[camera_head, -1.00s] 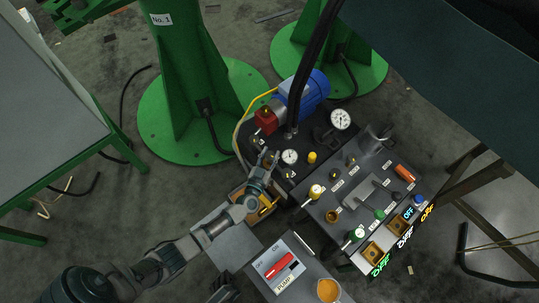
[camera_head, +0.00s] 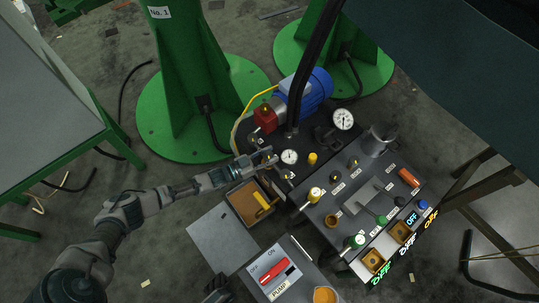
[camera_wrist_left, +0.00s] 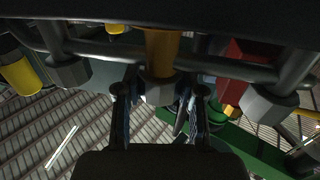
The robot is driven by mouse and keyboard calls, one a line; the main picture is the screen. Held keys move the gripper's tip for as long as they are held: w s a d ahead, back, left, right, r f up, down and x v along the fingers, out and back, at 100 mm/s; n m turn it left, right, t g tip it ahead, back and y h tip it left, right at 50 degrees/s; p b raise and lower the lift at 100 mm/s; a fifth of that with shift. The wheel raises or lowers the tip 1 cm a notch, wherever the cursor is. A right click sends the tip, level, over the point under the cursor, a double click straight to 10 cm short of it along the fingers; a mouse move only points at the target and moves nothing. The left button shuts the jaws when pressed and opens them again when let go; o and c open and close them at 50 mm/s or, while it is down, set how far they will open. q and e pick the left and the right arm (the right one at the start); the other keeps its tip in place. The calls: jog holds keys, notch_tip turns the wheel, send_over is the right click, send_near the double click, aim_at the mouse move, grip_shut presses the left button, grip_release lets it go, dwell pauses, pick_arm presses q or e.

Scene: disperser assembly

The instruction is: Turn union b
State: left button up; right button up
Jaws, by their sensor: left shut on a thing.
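My left gripper (camera_head: 268,158) reaches in from the left to the pipework at the left edge of the disperser unit, near the small pressure gauge (camera_head: 289,157). In the left wrist view its two fingers (camera_wrist_left: 160,100) stand on either side of a grey hex union (camera_wrist_left: 159,90) below a brass-coloured pipe, shut on it. Another grey hex union (camera_wrist_left: 68,73) is to the left and one (camera_wrist_left: 268,104) to the right, both outside the fingers. No letter on the unions can be read.
An open box (camera_head: 236,204) with a yellow-handled thing lies below the left forearm. The pump switch panel (camera_head: 273,270), blue motor (camera_head: 309,92), red block (camera_head: 265,118) and large gauge (camera_head: 343,119) are nearby. A green column base (camera_head: 180,135) stands behind.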

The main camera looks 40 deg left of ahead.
pick_arm(q)
jog(key=shift+w+a+r, duration=0.1)
jog(key=shift+r, duration=0.05)
dwell(0.3)
jog(key=o, duration=1.2)
jog(key=shift+c, duration=0.2)
jog(key=shift+s, duration=0.25)
jog(key=v, duration=1.1)
jog(key=shift+s+a, duration=0.2)
jog(key=shift+a, duration=0.05)
